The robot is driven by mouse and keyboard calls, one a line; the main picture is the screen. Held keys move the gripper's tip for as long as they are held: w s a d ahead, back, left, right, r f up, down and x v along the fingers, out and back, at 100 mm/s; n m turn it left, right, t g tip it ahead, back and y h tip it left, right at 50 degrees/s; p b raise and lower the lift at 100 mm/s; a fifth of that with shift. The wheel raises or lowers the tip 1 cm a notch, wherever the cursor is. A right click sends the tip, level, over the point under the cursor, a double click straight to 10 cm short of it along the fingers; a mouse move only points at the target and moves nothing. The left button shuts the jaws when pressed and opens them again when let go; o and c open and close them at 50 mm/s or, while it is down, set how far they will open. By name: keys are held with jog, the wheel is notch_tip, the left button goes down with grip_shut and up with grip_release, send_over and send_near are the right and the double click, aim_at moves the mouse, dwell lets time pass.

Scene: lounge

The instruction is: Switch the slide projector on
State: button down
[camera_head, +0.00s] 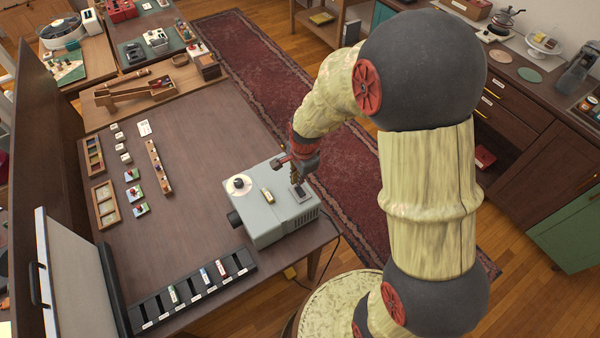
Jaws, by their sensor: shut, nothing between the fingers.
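The slide projector (262,222) is a grey box on the right front part of the brown table, with its dark lens facing left. On its top are a round dial with a black knob (238,183), a small pale block (267,195) and a dark switch plate (297,191) near the right edge. My gripper (295,180) is shut and empty, pointing down at or just above the switch plate. I cannot tell whether it touches the switch, and the fingertips partly hide it. The switch's position is too small to read.
A black slotted rack (190,296) with several small items lies in front of the projector. A white screen (75,285) stands at the left front. Wooden trays (106,204) and small blocks lie further back. The table's middle is clear. A cable hangs at the right edge.

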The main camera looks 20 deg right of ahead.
aim_at(297, 187)
jog(key=shift+w+f, duration=0.2)
jog(key=shift+f, duration=1.05)
jog(key=shift+w+a+f+g+p, duration=0.1)
jog(key=shift+w+f+g+p, duration=0.1)
jog(key=shift+g+p, duration=0.55)
jog(key=shift+w+f+t, duration=0.1)
jog(key=shift+f+t, duration=0.05)
jog(key=shift+t, duration=0.1)
jog(key=shift+s, duration=0.2)
jog(key=shift+s+r, duration=0.25)
jog(key=shift+s, duration=0.45)
jog(key=shift+d+r+p, duration=0.1)
jog(key=shift+d+p, duration=0.1)
jog(key=shift+p, duration=0.1)
